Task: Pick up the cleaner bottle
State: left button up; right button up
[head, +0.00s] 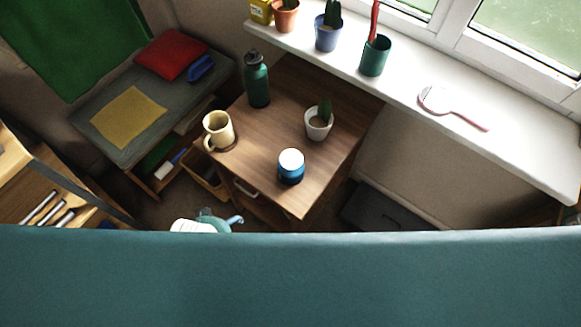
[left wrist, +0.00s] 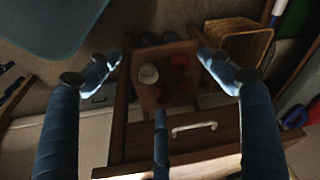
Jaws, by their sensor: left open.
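My left gripper (left wrist: 160,82) is open and empty in the left wrist view. Its fingers are spread above an open drawer (left wrist: 128,130) with a light handle. In the drawer is a white round-topped item (left wrist: 148,73), perhaps a bottle seen from above, with dim red items (left wrist: 180,65) beside it. I cannot tell for sure which thing is the cleaner bottle. In the head view a dark green bottle with a black cap (head: 257,80) stands upright on the wooden cabinet top. A white and teal part of my left arm (head: 205,222) shows below the cabinet. My right gripper is out of view.
The cabinet (head: 265,185) also bears a cream mug (head: 218,130), a potted cactus (head: 318,122) and a blue jar with white lid (head: 291,167). A crate (left wrist: 245,42) stands beside the drawer. The windowsill (head: 510,150) holds pots and a hand mirror (head: 450,106).

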pick_arm(q)
jog(key=w+d+r+m+t+h, duration=0.1)
jog(key=w+d+r, duration=0.2)
jog(key=r, duration=0.3)
jog(key=w+d+r+m+h, duration=0.1)
jog(key=w+d+r, duration=0.1)
jog(key=r, duration=0.3)
notch_tip(320, 180, up, 10)
jog(key=m+g+h+b, duration=0.1)
jog(key=m+g+h, duration=0.15)
jog(key=m, duration=0.85)
send_over(288, 160)
jog(key=a, duration=0.2)
jog(key=shift+s+a+g+y, duration=0.2)
jog(key=shift+s+g+y, duration=0.05)
jog(key=shift+s+y, duration=0.1)
jog(key=x, duration=0.5)
jog(key=shift+a+p+x, duration=0.15)
jog(key=shift+p+x, duration=0.1)
jog(key=shift+x, duration=1.15)
jog(key=shift+a+p+x, duration=0.2)
jog(key=shift+p+x, duration=0.05)
jog(key=shift+x, duration=1.2)
jog(key=shift+f, duration=0.1)
